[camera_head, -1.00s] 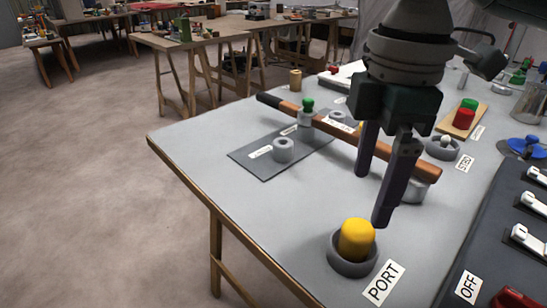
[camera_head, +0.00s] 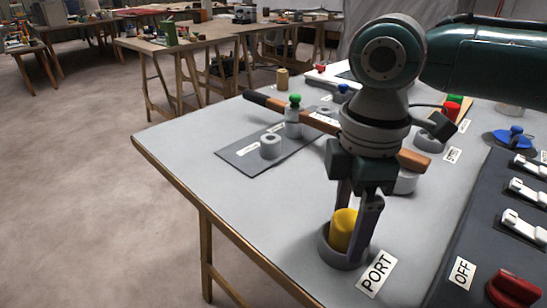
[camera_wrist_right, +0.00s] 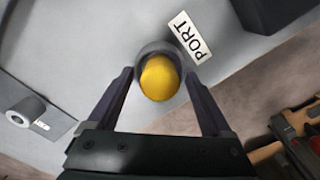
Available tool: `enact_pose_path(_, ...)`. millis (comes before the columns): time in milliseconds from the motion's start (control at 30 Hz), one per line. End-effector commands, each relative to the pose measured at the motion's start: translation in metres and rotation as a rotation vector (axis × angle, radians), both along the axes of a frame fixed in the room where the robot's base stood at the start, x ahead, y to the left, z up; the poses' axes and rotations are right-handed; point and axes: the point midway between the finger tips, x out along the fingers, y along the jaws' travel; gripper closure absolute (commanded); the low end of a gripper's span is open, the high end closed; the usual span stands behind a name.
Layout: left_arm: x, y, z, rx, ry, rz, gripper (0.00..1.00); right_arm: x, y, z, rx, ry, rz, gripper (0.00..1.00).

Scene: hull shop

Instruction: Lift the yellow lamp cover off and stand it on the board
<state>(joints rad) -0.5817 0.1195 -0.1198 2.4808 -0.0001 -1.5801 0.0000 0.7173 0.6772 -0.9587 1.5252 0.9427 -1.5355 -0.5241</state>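The yellow lamp cover (camera_head: 343,229) sits in a grey ring holder (camera_head: 329,250) beside the PORT label (camera_head: 376,274). My right gripper (camera_head: 352,226) points down over it, with one finger on each side. In the right wrist view the yellow cover (camera_wrist_right: 160,78) lies between the two open fingers, with a gap on both sides. The fingers partly hide the cover and holder in the head view. A flat dark grey board (camera_head: 240,158) lies on the table farther back, with a small grey ring (camera_head: 271,146) on it. My left gripper is not in view.
A long wooden-handled bar (camera_head: 318,123) lies across the table behind my gripper, near a green-topped piece (camera_head: 294,101). A dark panel with white switches (camera_head: 524,190) and a red knob (camera_head: 512,288) is at the right. The table's left front area is clear.

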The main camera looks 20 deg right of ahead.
Motion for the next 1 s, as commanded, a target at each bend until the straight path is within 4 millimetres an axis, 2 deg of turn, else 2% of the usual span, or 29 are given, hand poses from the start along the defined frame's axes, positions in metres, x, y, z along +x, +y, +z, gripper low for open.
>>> enact_pose_path(67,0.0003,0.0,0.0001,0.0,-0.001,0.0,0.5,0.0001,0.0,0.0002,0.0,0.0,0.0,0.26)
enact_pose_path(700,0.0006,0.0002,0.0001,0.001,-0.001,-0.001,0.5,0.0001,-0.0002,0.0005,0.0,0.0,-0.001,0.97)
enact_pose_path(1000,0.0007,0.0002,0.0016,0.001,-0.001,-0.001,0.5,0.0004,-0.0001,0.0043,0.0,-0.001,0.0,0.97)
